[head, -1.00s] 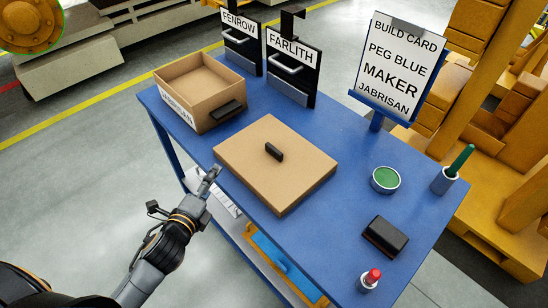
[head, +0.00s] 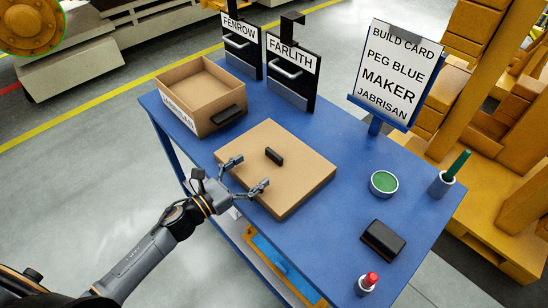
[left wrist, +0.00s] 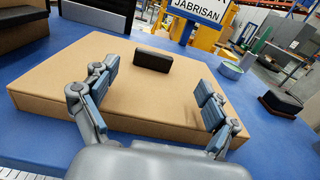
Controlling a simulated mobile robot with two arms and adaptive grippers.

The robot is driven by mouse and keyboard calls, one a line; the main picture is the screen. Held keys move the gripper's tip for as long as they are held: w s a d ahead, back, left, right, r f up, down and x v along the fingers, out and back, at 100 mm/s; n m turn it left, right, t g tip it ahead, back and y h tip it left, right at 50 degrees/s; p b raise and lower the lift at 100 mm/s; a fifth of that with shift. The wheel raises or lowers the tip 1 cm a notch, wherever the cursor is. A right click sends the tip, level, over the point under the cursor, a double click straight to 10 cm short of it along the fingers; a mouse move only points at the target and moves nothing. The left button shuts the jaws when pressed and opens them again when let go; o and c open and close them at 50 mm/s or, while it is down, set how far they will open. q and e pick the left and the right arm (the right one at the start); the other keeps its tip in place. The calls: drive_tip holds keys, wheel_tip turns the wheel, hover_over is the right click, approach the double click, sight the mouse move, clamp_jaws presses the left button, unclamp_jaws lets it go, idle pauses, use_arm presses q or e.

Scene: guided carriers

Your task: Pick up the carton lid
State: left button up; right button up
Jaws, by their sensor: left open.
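The carton lid (head: 290,185) is a flat tan board lying on the blue table, with a small black handle (head: 274,156) standing up in its middle. My left gripper (head: 249,174) is open and empty above the lid's near left edge, with the handle a little beyond its fingertips. In the left wrist view the two fingers are spread wide over the lid (left wrist: 150,112), and the handle (left wrist: 153,61) shows ahead, between them and apart from both. An open tan carton (head: 213,79) labelled JABRISAN, with a black handle on its side, stands behind the lid. My right gripper is not in view.
The blue table (head: 330,225) also bears a green-filled tin (head: 384,183), a black block (head: 382,239), a red-topped stamp (head: 367,283) and a green stick in a cup (head: 450,172). Behind stand the FENROW and FARLITH panels (head: 291,69) and a build card (head: 395,72).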

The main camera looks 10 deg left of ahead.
sight(268, 164)
use_arm(q)
drive_tip(key=shift+x, duration=0.75)
drive_tip(key=p+x, duration=0.1)
drive_tip(key=x, duration=0.1)
drive_tip(key=p+x, duration=0.1)
drive_tip(key=x, duration=0.1)
drive_tip(key=shift+w+a+f, duration=0.15)
drive_tip(key=shift+w, duration=0.3)
drive_tip(key=shift+w+d+f, duration=0.1)
drive_tip(key=shift+w+d, duration=0.1)
drive_tip(key=shift+w, duration=0.05)
drive_tip(key=shift+c, duration=0.2)
drive_tip(key=c, duration=1.3)
